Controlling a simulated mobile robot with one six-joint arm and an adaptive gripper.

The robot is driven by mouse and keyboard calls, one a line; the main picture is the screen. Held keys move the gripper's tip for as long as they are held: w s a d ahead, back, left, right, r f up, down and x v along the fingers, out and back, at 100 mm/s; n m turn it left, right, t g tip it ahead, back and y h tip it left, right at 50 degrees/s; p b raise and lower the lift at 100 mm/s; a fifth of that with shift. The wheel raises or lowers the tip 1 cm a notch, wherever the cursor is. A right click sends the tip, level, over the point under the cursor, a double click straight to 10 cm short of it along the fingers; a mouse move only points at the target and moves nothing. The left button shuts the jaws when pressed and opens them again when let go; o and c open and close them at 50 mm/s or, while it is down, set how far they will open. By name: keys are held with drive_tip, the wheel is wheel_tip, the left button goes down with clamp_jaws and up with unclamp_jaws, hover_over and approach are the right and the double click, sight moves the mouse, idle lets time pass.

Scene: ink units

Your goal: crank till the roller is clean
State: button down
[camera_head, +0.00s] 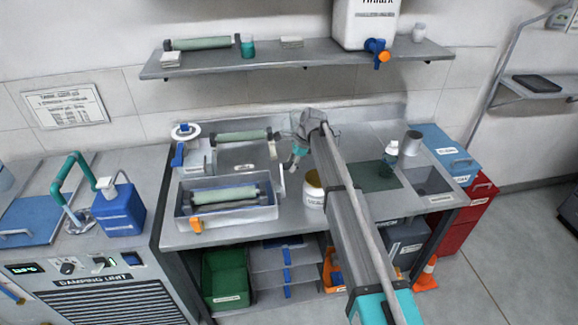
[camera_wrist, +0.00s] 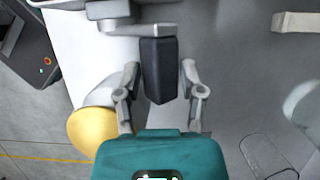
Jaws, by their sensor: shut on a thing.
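A pale green roller (camera_head: 243,136) lies level in a stand at the back of the bench in the head view. Whether ink is left on it is too small to tell. The crank's dark handle (camera_wrist: 158,70) and its grey arm (camera_wrist: 150,30) show in the wrist view. My gripper (camera_wrist: 160,85) is shut on the handle, one finger on each side. In the head view my gripper (camera_head: 298,154) is just right of the roller's stand, and my arm and wrist hide the handle there.
A second green roller (camera_head: 225,195) lies in a grey tray (camera_head: 240,215) at the front. An open jar (camera_head: 313,190) with yellowish contents stands close below my gripper. A shelf (camera_head: 300,58) is above.

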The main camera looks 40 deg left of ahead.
drive_tip(key=shift+w+a+f, duration=0.15)
drive_tip(key=shift+a+f, duration=0.05)
drive_tip(key=shift+a, duration=0.2)
drive_tip(key=shift+c, duration=2)
unclamp_jaws()
drive_tip(key=shift+a, duration=0.1)
